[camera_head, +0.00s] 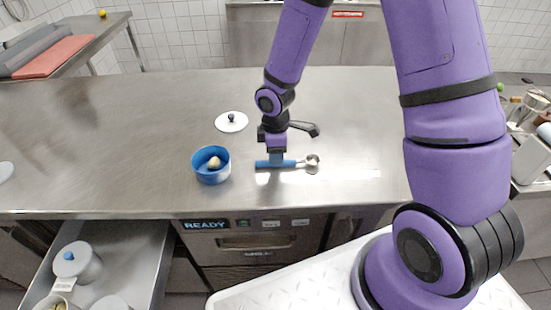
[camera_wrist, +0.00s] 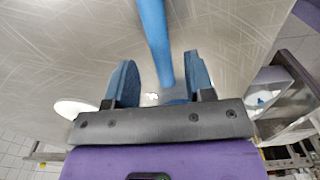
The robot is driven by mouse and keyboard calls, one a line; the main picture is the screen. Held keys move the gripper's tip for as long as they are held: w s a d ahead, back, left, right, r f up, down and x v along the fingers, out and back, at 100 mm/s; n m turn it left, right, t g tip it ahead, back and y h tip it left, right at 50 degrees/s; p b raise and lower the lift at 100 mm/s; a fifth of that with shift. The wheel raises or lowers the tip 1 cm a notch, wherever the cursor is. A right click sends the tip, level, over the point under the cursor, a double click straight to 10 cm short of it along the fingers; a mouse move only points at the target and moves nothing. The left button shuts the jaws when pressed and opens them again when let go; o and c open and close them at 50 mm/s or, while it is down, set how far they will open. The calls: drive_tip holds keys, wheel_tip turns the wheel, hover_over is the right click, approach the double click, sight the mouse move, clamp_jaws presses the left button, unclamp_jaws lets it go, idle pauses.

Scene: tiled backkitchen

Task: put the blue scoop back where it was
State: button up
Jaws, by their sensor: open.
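The blue scoop has a blue handle (camera_head: 262,164) and a small metal bowl end (camera_head: 312,161). It appears to lie on the steel counter, left of a bright glare patch. My gripper (camera_head: 277,156) points down over the handle. In the wrist view the blue handle (camera_wrist: 154,35) runs between the two blue fingers of my gripper (camera_wrist: 160,82). The fingers are open, with gaps on both sides of the handle. The scoop's metal end is not clear in the wrist view.
A blue bowl (camera_head: 197,172) holding a beige lump stands left of the scoop. A white lid (camera_head: 225,124) with a dark knob lies behind it. The counter's left part (camera_head: 100,140) is mostly clear.

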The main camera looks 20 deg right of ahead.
drive_tip(key=s+d+r+m+t+h, duration=0.1)
drive_tip(key=d+r+m, duration=0.1)
drive_tip(key=r, duration=0.7)
drive_tip(key=s+d+r+m, duration=0.1)
drive_tip(key=s+d+r, duration=0.1)
drive_tip(key=r, duration=0.7)
drive_tip(key=s+d+r+m+t, duration=0.2)
drive_tip(key=s+r+m, duration=0.3)
drive_tip(key=s+r, duration=0.3)
drive_tip(key=s+d+r+m+t+y, duration=0.1)
drive_tip(key=s+d+r+m+t, duration=0.1)
drive_tip(key=s+r+m, duration=0.4)
drive_tip(key=s+d+r, duration=0.1)
drive_tip(key=s+r, duration=0.2)
drive_tip(key=s, duration=0.2)
drive_tip(key=shift+d+r, duration=0.25)
drive_tip(key=shift+d, duration=0.05)
drive_tip(key=shift+c, duration=0.6)
drive_tip(key=shift+a, duration=0.1)
